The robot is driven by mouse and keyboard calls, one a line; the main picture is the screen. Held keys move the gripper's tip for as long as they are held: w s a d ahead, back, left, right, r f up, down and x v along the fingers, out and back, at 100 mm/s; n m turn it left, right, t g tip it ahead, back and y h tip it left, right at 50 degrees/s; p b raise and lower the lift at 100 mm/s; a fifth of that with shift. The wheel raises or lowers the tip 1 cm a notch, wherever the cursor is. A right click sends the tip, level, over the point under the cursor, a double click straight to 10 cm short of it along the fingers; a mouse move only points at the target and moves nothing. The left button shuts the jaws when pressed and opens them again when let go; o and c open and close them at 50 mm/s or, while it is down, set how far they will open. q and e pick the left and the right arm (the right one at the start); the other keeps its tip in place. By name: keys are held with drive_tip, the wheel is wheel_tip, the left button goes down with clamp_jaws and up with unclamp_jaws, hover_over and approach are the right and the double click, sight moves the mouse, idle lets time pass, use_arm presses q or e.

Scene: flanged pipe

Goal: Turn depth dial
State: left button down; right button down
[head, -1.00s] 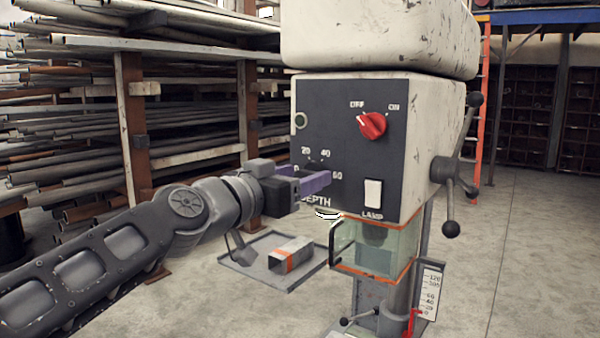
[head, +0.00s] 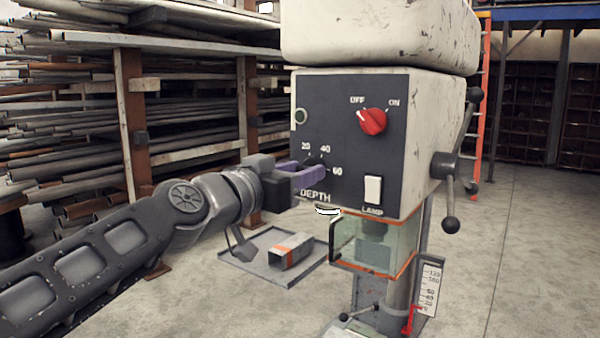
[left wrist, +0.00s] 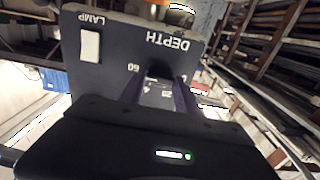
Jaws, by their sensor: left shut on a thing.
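The dark control panel (head: 340,110) of the drill press carries the depth dial, marked 20, 40 and 60 above the word DEPTH. The dial (head: 313,163) is mostly hidden behind my left gripper (head: 308,173), whose purple fingers are shut on it at the panel face. In the left wrist view the panel (left wrist: 120,45) appears upside down, with the fingers (left wrist: 160,95) reaching to the dial below the DEPTH label. The dial's pointer is hard to make out. My right gripper does not show.
A red OFF/ON knob (head: 373,121) and a white lamp switch (head: 373,189) sit on the same panel. A clear guard (head: 375,243) hangs below it. A three-spoked feed handle (head: 446,167) is at the right. Pipe racks (head: 125,110) fill the left.

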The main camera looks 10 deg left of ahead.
use_arm(q)
drive_tip(key=shift+n, duration=0.4)
drive_tip(key=n, duration=1.1)
idle(0.5)
drive_tip(key=c, duration=0.9)
unclamp_jaws()
drive_tip(key=shift+s+a, duration=0.1)
drive_tip(key=b+v, duration=0.1)
drive_tip(key=v, duration=0.6)
drive_tip(key=shift+s, duration=0.3)
